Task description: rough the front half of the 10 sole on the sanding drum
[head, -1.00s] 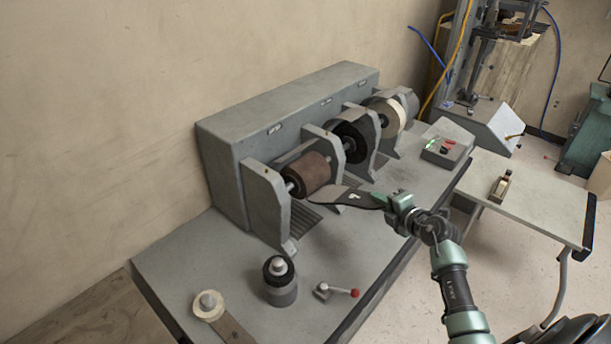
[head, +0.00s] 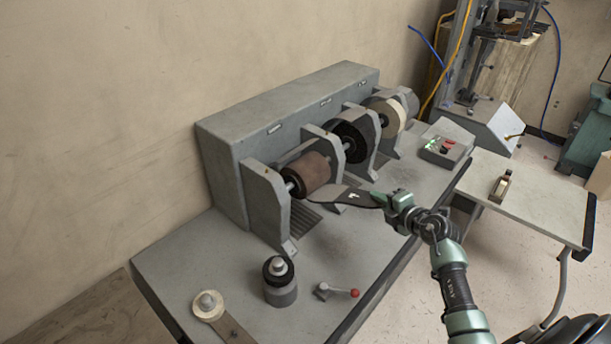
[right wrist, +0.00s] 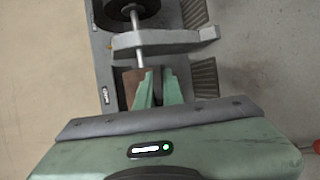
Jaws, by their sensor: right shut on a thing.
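The sole (head: 345,196) is a thin dark piece with a small white mark, held roughly flat above the bench. My right gripper (head: 383,200) is shut on its right end. The sole's left end reaches just below and in front of the brown sanding drum (head: 307,175); I cannot tell whether they touch. In the right wrist view the gripper's green fingers (right wrist: 158,88) close on the dark sole edge (right wrist: 158,84), and the drum (right wrist: 132,82) shows beside them, partly hidden. My left gripper is not in view.
A black brush wheel (head: 352,142) and a pale wheel (head: 388,118) sit on the same shaft behind grey guards. A control box (head: 446,146), a dark-topped cylinder (head: 280,284), a tape roll (head: 208,305) and a red-knobbed lever (head: 340,292) stand on the bench (head: 185,255).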

